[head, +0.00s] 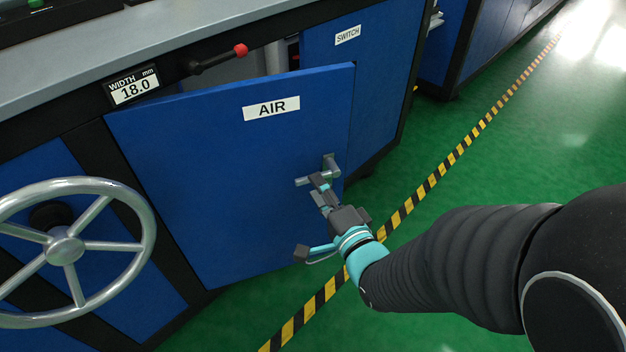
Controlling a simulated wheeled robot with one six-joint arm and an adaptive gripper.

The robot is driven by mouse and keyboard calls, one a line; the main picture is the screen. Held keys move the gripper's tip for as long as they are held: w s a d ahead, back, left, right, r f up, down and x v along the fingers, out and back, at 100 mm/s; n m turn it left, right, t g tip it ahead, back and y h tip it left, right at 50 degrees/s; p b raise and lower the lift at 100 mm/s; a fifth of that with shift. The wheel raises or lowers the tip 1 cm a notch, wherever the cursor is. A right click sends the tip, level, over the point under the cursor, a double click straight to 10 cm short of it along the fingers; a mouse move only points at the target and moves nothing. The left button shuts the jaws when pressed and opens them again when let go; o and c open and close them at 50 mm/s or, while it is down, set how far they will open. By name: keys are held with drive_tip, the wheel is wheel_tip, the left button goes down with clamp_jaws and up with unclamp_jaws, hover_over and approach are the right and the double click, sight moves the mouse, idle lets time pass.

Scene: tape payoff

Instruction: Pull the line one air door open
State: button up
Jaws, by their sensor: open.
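The blue air door (220,150) bears a white "AIR" label (271,108). It stands ajar, with its right edge swung out from the cabinet and a gap showing above its top edge. Its metal handle (330,167) is near the right edge. My gripper (319,190) is open at the handle, its dark fingertips just below and over the handle's bar. I cannot tell whether they touch it. The fingers partly overlap the lower part of the handle.
A grey handwheel (65,245) stands at left. A red-knobbed lever (240,50) and a width display reading 18.0 mm (134,87) are above the door. A blue "SWITCH" panel (325,65) lies behind right. Green floor (500,150) with a yellow-black stripe (440,170) is clear.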

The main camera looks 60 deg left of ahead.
drive_tip(key=shift+s+d, duration=0.1)
drive_tip(key=shift+d, duration=1.85)
